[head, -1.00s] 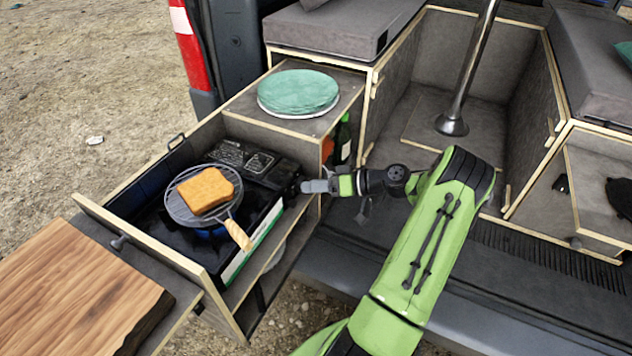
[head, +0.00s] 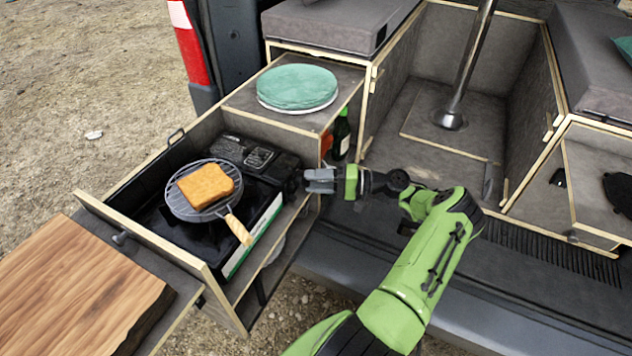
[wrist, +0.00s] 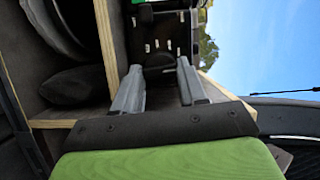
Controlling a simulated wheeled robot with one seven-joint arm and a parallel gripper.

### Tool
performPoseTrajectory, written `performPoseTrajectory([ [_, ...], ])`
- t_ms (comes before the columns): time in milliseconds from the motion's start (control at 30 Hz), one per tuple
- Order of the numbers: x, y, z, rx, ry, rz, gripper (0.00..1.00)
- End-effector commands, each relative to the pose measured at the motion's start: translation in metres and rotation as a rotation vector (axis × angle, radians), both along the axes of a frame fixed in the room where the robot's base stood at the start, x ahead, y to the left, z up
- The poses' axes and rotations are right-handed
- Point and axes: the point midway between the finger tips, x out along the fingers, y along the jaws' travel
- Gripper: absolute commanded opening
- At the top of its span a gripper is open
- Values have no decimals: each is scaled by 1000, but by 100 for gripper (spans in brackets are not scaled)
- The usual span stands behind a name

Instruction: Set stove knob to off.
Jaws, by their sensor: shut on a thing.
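The black camping stove (head: 262,215) sits in the pulled-out drawer at the left of the head view. My gripper (head: 306,181) reaches in from the right and touches the stove's right end. In the wrist view my gripper (wrist: 160,70) has its two grey fingers on either side of the dark stove knob (wrist: 158,60), shut on it. The knob is mostly hidden by the fingers in the head view, and its mark cannot be read. A round wire grill (head: 182,205) with a slice of toast (head: 206,186) lies over the burner. No flame shows under it.
A wooden board (head: 75,285) lies at the front left. A teal-topped round stack (head: 297,86) stands on the cabinet above the drawer. A dark bottle (head: 341,135) stands just behind my gripper. The drawer's side wall (head: 285,225) is close below it.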

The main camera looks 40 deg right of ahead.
Motion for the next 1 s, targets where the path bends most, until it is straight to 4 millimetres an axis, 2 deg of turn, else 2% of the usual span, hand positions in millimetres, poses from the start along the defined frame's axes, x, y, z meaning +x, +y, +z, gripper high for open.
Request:
performPoseTrajectory([
  [300,0,0,-2,87,33,-1,11],
  [767,0,0,-2,99,40,-1,11],
  [800,0,0,-2,98,39,-1,46],
  [933,0,0,-2,98,38,0,66],
  [1000,0,0,-2,97,37,0,67],
])
